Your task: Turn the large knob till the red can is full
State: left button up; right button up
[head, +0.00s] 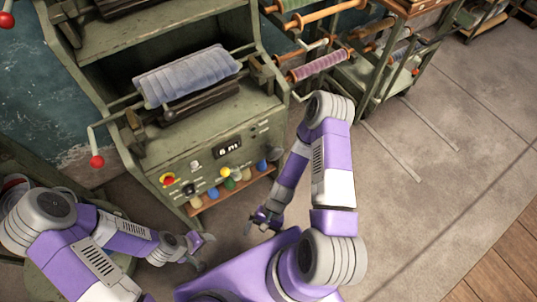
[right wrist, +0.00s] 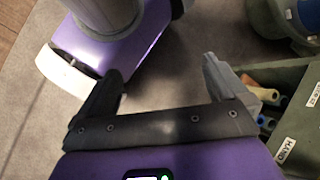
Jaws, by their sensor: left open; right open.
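A green machine carries a front control panel (head: 222,158) with a small dark display (head: 229,146), a red button on yellow (head: 168,180) and small dark and pale controls. I cannot tell which control is the large knob. My left gripper (head: 206,252) is open and empty, below and in front of the panel. My right gripper (head: 262,226) is open and empty, right of it; its spread fingers show in the right wrist view (right wrist: 163,72).
Several coloured pieces sit on a low wooden ledge (head: 205,202) under the panel. A spool rack (head: 365,75) stands at the back. A green labelled bin (right wrist: 300,115) is beside my right gripper. The right floor is clear.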

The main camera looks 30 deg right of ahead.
aim_at(276, 156)
jog(key=w+r+m+t+y, duration=0.1)
jog(key=w+m+t+y, duration=0.9)
jog(key=m, duration=0.5)
jog(key=w+d+f+m+t+h, duration=0.1)
jog(key=w+d+m+t+h, duration=0.3)
jog(key=d, duration=0.3)
jog(key=w+d+m+t+h+p, duration=0.1)
jog(key=w+d+m+t+h, duration=0.15)
jog(key=d+m+h, duration=0.35)
jog(key=w+d+f+m+t+h, duration=0.1)
jog(key=w+d+m+t+h, duration=0.15)
jog(key=d+t+h, duration=0.4)
jog(key=w, duration=0.2)
jog(key=w+g+y+b, duration=0.1)
jog(key=w, duration=0.1)
jog(key=w+g, duration=0.1)
jog(key=w, duration=0.2)
jog(key=shift+d+m+y, duration=0.25)
jog(key=shift+m, duration=0.1)
jog(key=c, duration=0.8)
